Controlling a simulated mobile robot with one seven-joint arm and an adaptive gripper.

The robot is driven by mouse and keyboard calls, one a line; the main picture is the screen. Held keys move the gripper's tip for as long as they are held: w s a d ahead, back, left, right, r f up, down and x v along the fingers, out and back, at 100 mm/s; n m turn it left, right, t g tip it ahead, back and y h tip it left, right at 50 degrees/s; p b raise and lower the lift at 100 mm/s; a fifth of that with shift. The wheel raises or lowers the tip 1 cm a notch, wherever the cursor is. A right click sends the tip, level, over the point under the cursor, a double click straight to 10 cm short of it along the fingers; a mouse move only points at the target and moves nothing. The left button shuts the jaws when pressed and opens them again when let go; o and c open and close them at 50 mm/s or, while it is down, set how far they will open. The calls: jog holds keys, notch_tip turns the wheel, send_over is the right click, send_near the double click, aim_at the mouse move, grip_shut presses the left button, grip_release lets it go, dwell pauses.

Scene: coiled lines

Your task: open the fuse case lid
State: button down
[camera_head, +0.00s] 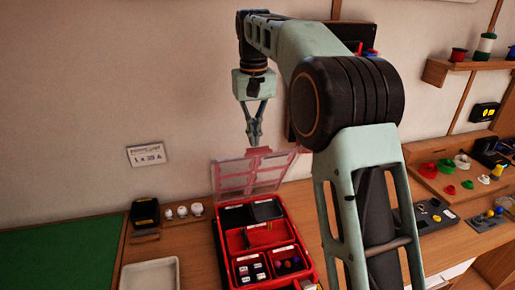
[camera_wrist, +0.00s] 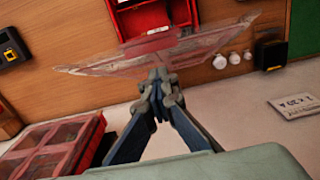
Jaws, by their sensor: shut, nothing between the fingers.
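The red fuse case (camera_head: 306,262) stands on the wooden bench in the head view, with small parts in its compartments. Its clear, red-framed lid (camera_head: 232,178) stands raised at the back edge, tilted up from the case. In the wrist view the lid (camera_wrist: 205,48) spans the upper middle, and part of the red case (camera_wrist: 137,22) shows beyond it. My gripper (camera_head: 254,143) is shut and empty, fingers pointing down at the lid's top edge. In the wrist view the fingertips (camera_wrist: 160,75) are close to the lid's edge; I cannot tell whether they touch.
A white tray (camera_head: 150,275) and green mat (camera_head: 65,255) lie at the left. A black box (camera_head: 145,212) and several white knobs (camera_head: 183,211) stand near the wall. A wall card (camera_head: 146,155) hangs behind. Another red clear-lidded case (camera_wrist: 50,150) shows in the wrist view.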

jog(key=c, duration=2.6)
grip_release()
jog(key=shift+w+a+f, duration=0.1)
jog(key=shift+w+f, duration=0.05)
jog(key=shift+w, duration=0.1)
jog(key=o, duration=0.8)
jog(key=shift+s+r, duration=0.2)
jog(key=shift+s, duration=0.2)
jog(key=o, duration=0.5)
jog(key=shift+w, duration=0.15)
jog(key=o, duration=0.5)
jog(key=shift+r, duration=3.7)
